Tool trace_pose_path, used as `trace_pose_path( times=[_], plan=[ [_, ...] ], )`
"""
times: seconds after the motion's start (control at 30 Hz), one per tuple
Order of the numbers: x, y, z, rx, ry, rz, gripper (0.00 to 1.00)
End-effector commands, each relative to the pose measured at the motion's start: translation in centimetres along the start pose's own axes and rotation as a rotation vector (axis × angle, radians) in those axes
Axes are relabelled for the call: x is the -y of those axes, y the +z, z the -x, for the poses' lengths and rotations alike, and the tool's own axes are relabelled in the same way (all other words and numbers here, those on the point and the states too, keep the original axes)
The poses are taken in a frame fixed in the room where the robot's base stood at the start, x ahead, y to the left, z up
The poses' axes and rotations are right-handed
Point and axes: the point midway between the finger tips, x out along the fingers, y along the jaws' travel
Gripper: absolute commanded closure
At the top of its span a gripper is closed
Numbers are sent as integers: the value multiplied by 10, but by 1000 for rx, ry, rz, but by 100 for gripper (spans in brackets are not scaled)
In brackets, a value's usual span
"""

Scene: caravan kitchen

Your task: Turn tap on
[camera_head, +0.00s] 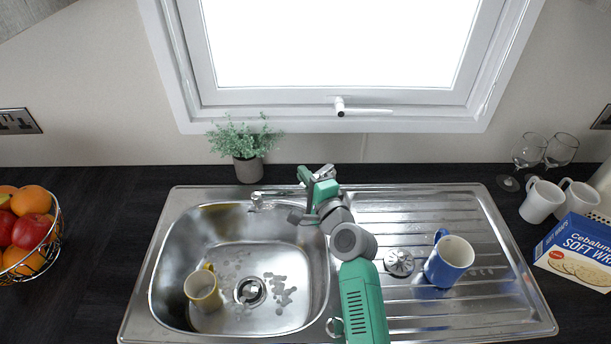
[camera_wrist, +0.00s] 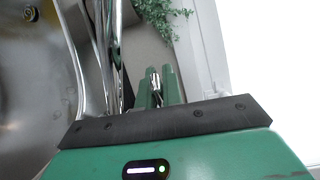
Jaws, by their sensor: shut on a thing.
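The chrome tap stands at the back of the steel sink unit; its spout (camera_head: 270,194) reaches left over the basin in the head view. My green gripper (camera_head: 318,181) is at the tap's top. In the wrist view my gripper (camera_wrist: 158,88) is shut with a small chrome piece, the tap lever (camera_wrist: 154,80), between its fingers. The lever's base is hidden. I see no clear stream of water under the spout.
A yellow mug (camera_head: 205,291) sits in the basin (camera_head: 175,265) near the drain. A potted plant (camera_head: 248,168) stands behind the tap, below the window frame (camera_head: 335,118).

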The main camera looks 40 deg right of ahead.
Motion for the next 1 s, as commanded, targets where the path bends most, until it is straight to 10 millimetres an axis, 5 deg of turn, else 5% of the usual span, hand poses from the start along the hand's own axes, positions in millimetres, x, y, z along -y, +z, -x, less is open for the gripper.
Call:
trace_pose_path(
  times=[0.2,0.67,0.8,1.0],
  plan=[
    [25,-1,-1,0,65,-157,100],
    [23,-6,-2,-1,98,-243,100],
    [22,-6,-2,-1,99,-243,71],
    [22,-5,-2,-1,100,-243,70]
  ],
)
